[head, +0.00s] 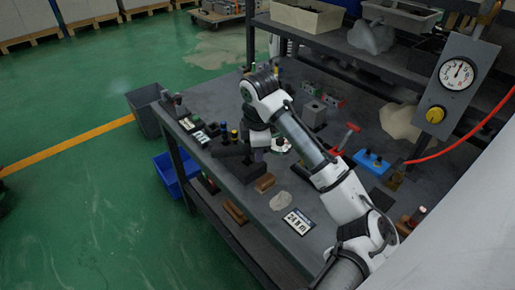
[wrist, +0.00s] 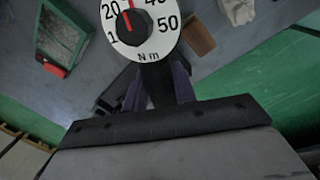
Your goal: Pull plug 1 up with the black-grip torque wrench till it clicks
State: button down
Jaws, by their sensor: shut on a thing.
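My gripper (head: 257,148) points down over the bench in the head view. In the wrist view my gripper (wrist: 158,88) is shut on a dark grip between its two purplish fingers. This is the torque wrench; its white round dial (wrist: 140,25) is marked in N m, with a red pointer. The dial also shows beside my gripper in the head view (head: 281,146). The wrench's lower end is hidden. I cannot pick out plug 1, and whether the wrench touches a plug cannot be told.
A grey block (head: 313,113) stands behind my gripper. A blue block (head: 370,160) and a red-handled part (head: 347,137) lie to the right. A dark rack (head: 233,155) and several coloured handles stand at left. A gauge panel (head: 462,82) with a red hose rises at right.

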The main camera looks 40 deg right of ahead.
notch_tip(320, 180, up, 6)
jog(key=p, duration=0.4)
jog(key=shift+r, duration=0.15)
